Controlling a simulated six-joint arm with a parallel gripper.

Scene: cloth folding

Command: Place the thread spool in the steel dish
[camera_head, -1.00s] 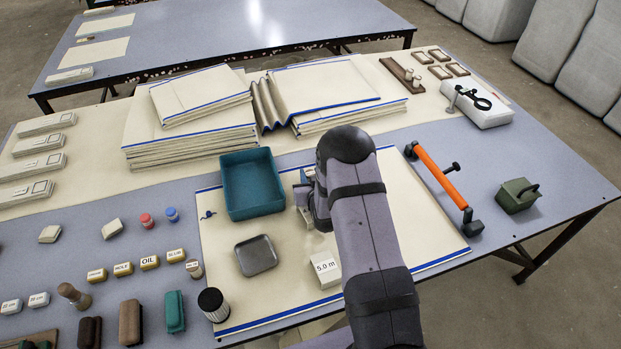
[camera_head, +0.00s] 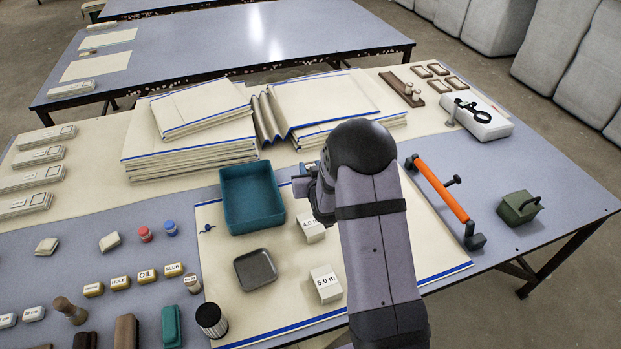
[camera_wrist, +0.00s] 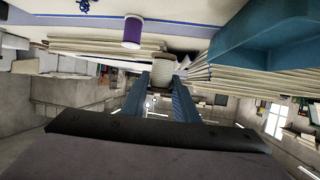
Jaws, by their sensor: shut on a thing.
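The steel dish (camera_head: 256,269), a shallow dark grey square tray, lies empty on the cream mat in the head view. My gripper (camera_head: 308,186) is right of the teal bin, farther back than the dish, and partly hidden by my arm. In the wrist view my gripper (camera_wrist: 162,82) has its blue fingers closed around a pale, ribbed, spool-like thing, seemingly the thread spool (camera_wrist: 163,66). In the head view I cannot make out the spool. The dish does not show in the wrist view.
The teal bin (camera_head: 251,198) stands behind the dish. Blocks marked 4.0 m (camera_head: 311,228) and 5.0 m (camera_head: 327,286) stand right of it. A black-and-white cylinder (camera_head: 211,320) stands front left. A purple cylinder (camera_wrist: 132,31) shows in the wrist view. Folded cloth stacks (camera_head: 190,150) lie behind.

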